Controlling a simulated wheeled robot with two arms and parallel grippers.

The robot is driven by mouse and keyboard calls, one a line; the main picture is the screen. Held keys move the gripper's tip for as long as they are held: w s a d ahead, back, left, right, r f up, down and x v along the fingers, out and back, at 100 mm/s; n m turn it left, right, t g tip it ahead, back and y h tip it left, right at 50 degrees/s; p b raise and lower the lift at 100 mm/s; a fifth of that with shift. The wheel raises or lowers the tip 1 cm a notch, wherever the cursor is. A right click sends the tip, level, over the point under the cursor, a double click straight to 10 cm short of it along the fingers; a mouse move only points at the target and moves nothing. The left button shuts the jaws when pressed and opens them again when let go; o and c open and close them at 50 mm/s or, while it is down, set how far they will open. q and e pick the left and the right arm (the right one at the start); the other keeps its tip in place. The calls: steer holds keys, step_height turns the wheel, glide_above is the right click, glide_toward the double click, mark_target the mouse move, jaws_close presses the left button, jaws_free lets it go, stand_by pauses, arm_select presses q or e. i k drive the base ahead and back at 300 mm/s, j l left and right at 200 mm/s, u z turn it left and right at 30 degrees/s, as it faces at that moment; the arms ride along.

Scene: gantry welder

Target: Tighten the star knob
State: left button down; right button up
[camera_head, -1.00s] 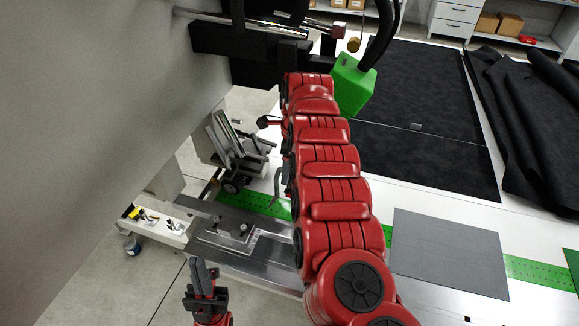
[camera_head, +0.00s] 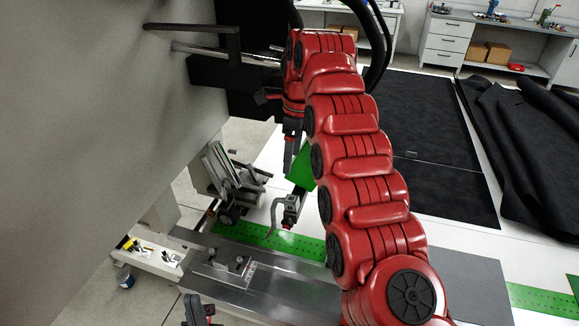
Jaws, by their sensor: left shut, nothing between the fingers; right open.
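I cannot make out the star knob; my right arm covers much of the welder head where a knob could sit. A green part of the welder head (camera_head: 303,172) shows just left of my arm. Below it hang a grey clamp (camera_head: 289,210) and a curved torch nozzle (camera_head: 273,215). My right gripper (camera_head: 290,152) is at the far end of the red arm, dark fingers pointing down beside the green part. It is open; whether it touches anything is unclear. My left gripper (camera_head: 198,312) is shut and empty at the bottom edge, partly cut off.
A big grey panel (camera_head: 90,130) fills the left side. A metal plate with a small fixture (camera_head: 232,264) lies below, beside a green perforated strip (camera_head: 265,237).

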mark_target(287, 223)
steer(key=k, duration=1)
